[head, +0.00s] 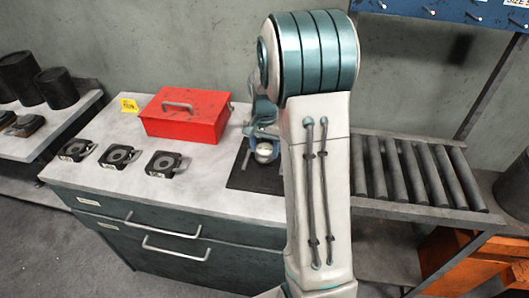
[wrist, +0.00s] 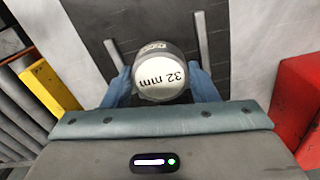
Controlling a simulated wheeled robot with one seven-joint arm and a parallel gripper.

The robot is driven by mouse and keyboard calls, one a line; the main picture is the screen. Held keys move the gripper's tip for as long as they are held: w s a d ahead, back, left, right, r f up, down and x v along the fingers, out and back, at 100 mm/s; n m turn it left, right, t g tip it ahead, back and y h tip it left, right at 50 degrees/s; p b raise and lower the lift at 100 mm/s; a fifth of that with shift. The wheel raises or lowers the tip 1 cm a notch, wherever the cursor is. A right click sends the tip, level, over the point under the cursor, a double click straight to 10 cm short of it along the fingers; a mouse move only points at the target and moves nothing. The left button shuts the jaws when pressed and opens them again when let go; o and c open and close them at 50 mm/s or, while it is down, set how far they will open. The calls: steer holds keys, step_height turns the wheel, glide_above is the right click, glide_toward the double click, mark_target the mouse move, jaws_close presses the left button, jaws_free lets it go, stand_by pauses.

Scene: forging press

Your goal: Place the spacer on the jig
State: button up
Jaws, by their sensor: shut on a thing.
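My gripper (wrist: 160,88) is shut on the spacer (wrist: 160,74), a round metal piece with a pale top marked "32 mm". A blue finger presses each side of it. In the head view, the spacer (head: 264,153) shows as a small silvery piece under my gripper (head: 263,143), over a dark plate (head: 262,178) on the bench. The wrist view shows two pale parallel bars (wrist: 203,40) on this dark plate (wrist: 150,18), which looks like the jig. My arm hides the plate's right side in the head view. I cannot tell whether the spacer touches the plate.
A red toolbox (head: 185,112) stands left of the plate. Several black blocks with round centres (head: 118,156) sit along the bench's left part. A roller conveyor (head: 410,172) is at the right. The bench top (head: 215,185) between blocks and plate is clear.

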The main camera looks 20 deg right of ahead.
steer(key=shift+f, duration=1.25)
steer(key=shift+f, duration=0.2)
steer(key=o, duration=1.5)
